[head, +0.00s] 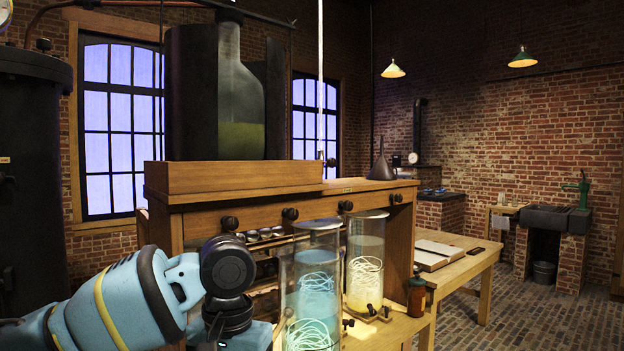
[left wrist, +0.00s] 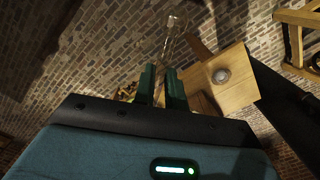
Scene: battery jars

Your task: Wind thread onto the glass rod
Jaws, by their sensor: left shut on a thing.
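Two glass jars stand on the wooden bench in the head view. The nearer jar (head: 312,262) holds bluish liquid with loose coils of pale thread (head: 316,284). The jar behind it (head: 367,243) holds pale yellowish liquid and more coiled thread (head: 364,276). My left arm reaches in from the lower left, its wrist beside the nearer jar; the fingers are hidden there. In the left wrist view, my left gripper (left wrist: 162,88) has green fingers closed on a slender clear glass rod (left wrist: 169,38), which extends beyond the fingertips. No thread is discernible on the rod. My right gripper is out of view.
A wooden cabinet (head: 235,182) with knobs and a large flask (head: 240,95) rises behind the jars. A brown bottle (head: 416,296) stands right of them. A table with an open book (head: 438,254) is farther right.

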